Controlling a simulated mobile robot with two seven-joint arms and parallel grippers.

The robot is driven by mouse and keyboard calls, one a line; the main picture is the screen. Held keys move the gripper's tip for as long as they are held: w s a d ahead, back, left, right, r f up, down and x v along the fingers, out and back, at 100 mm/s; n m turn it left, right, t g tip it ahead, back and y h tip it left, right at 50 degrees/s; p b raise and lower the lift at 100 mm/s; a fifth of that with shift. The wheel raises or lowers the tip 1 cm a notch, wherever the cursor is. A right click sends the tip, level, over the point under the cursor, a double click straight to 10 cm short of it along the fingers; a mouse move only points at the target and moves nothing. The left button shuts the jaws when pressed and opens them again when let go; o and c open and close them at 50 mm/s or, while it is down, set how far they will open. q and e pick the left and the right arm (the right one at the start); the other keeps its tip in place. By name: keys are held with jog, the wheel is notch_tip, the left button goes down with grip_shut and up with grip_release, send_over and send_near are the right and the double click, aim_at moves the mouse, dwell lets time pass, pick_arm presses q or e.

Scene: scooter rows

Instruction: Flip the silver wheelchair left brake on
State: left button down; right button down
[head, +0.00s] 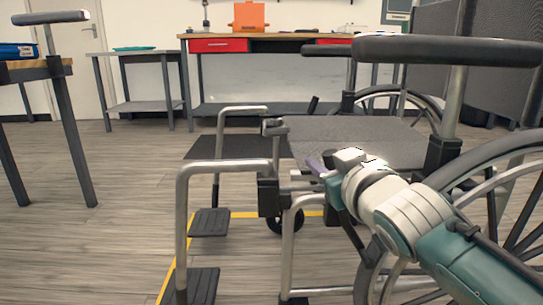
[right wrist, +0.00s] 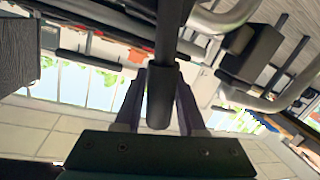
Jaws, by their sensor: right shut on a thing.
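The silver wheelchair (head: 183,225) fills the middle and right of the head view, with a grey seat, black armrests and large spoked wheels. My right gripper (head: 320,166) is low beside the near front edge of the seat, under the near armrest. In the right wrist view, the right gripper (right wrist: 160,85) is shut with its two dark purple fingers on either side of a black brake lever grip (right wrist: 160,105). The lever is hidden behind my gripper and arm in the head view, so its on or off position cannot be told. My left gripper is not in view.
The near armrest (head: 440,50) lies above my right arm, and the near wheel (head: 500,205) is close on the right. Footrests (head: 209,222) stick out to the left. A workbench (head: 290,37) with red drawers stands at the back.

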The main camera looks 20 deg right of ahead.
jog(key=shift+f, duration=0.1)
dwell(0.3)
jog(key=c, duration=0.5)
grip_release()
jog(key=shift+a, duration=0.1)
jog(key=shift+s+r+p, duration=0.25)
jog(key=shift+s+p, duration=0.25)
jog(key=shift+p, duration=0.05)
jog(key=s+p, duration=0.5)
jog(key=s, duration=0.3)
jog(key=shift+s+a+r, duration=0.3)
jog(key=shift+s+r, duration=0.1)
